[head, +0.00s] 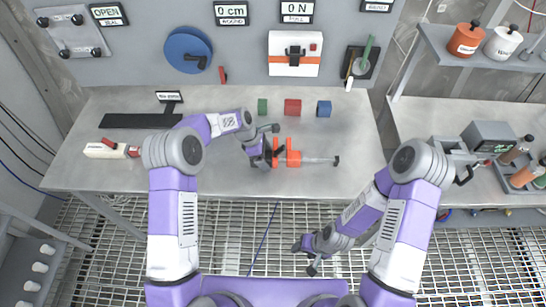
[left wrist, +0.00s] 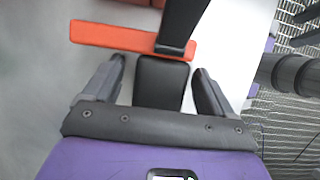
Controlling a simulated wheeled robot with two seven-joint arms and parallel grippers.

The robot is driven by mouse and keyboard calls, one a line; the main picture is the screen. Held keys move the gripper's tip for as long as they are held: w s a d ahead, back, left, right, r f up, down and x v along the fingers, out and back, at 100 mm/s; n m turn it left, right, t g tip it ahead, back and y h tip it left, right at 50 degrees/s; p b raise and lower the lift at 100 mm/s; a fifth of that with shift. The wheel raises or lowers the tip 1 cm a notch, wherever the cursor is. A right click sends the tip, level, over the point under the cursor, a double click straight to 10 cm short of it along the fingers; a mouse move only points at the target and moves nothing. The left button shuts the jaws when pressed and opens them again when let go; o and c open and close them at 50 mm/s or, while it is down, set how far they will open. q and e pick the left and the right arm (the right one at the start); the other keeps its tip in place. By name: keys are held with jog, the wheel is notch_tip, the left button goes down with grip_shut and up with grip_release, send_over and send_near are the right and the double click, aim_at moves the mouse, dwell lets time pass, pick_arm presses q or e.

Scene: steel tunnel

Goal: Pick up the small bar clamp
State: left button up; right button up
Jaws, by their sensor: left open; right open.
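The small bar clamp (head: 293,158) lies on the steel table, with orange jaws and handle and a dark bar pointing right. In the left wrist view its orange part (left wrist: 120,38) crosses ahead of the fingers, with a black part (left wrist: 178,30) running along the middle. My left gripper (head: 270,145) is at the clamp's left end, and in the left wrist view its open fingers (left wrist: 158,85) stand either side of a dark block. Whether they touch the clamp I cannot tell. My right gripper (head: 312,258) is open and empty, low in front of the table over the grating.
Green (head: 262,107), red (head: 292,107) and blue (head: 324,108) blocks stand behind the clamp. A black strip (head: 140,120) and a white-and-red object (head: 110,150) lie at left. A side bench (head: 430,120) at right holds a grey device (head: 489,139) and bottles. The table's front right is clear.

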pick_arm(q)
jog(key=shift+r, duration=0.1)
jog(key=c, duration=1.2)
jog(key=shift+o, duration=0.2)
notch_tip(320, 180, up, 10)
jog(key=shift+r+p, duration=0.1)
jog(key=shift+p, duration=0.3)
pick_arm(e)
jog(key=shift+r, duration=0.45)
pick_arm(q)
jog(key=shift+f+b, duration=2.05)
jog(key=shift+f, duration=2.45)
pick_arm(e)
notch_tip(320, 180, down, 4)
jog(key=shift+f, duration=0.1)
pick_arm(q)
jog(key=shift+f, duration=0.6)
pick_arm(e)
jog(key=shift+o, duration=0.2)
jog(key=shift+f, duration=0.2)
